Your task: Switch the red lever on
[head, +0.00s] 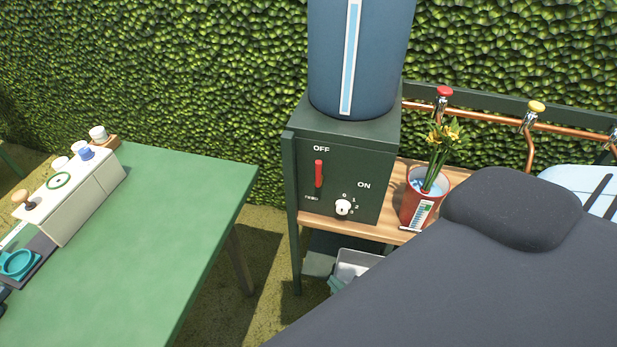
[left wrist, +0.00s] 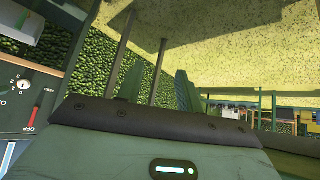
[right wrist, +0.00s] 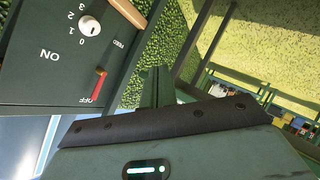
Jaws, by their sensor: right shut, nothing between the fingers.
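The red lever (head: 319,174) is on the front of a dark green box (head: 365,150). It stands upright, its handle pointing to the OFF label; the ON label is lower right. The lever also shows in the right wrist view (right wrist: 98,86) and at the left edge of the left wrist view (left wrist: 36,115). My right gripper's fingers (right wrist: 156,86) are shut and empty, apart from the lever and to its right in that view. My left gripper's fingers (left wrist: 158,86) are apart with nothing visible between them. Neither gripper's fingertips can be made out in the head view.
A white numbered knob (head: 343,207) sits below the lever. A blue tank (head: 360,60) stands on the box. A red pot (head: 415,203) with yellow flowers stands right of it. A green table (head: 150,230) is at left. My dark arm covers the lower right of the head view.

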